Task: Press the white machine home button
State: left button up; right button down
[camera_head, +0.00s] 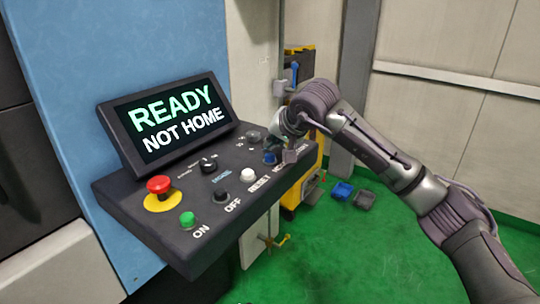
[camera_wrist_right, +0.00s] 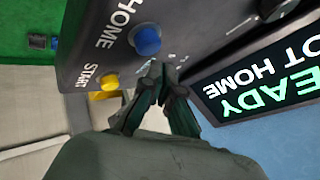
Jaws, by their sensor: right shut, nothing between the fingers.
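The control panel (camera_head: 150,215) has a screen (camera_head: 178,118) reading "READY NOT HOME". In the right wrist view, a blue button (camera_wrist_right: 146,39) sits beside the label HOME. My left gripper is not in view.
A yellow START button (camera_wrist_right: 82,81) is near HOME. The panel also has a white RESET button (camera_head: 248,175), a black OFF button (camera_head: 220,196), a green ON button (camera_head: 187,219) and a red emergency stop (camera_head: 160,187). Blue and dark bins (camera_head: 342,190) stand on the green floor.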

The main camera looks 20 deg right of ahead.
aim_at(272, 156)
jog(key=shift+f, duration=0.15)
dwell(0.8)
jog(key=shift+f+b, duration=0.3)
jog(key=shift+b, duration=0.05)
jog(key=shift+f+b, duration=0.35)
jog(key=shift+f, duration=0.05)
dwell(0.5)
jog(key=shift+r, duration=0.15)
jog(key=shift+r+p, duration=0.55)
jog(key=shift+r, duration=0.25)
jog(key=shift+r+p, duration=1.7)
jog(key=shift+r, duration=0.75)
jog(key=shift+f, duration=0.1)
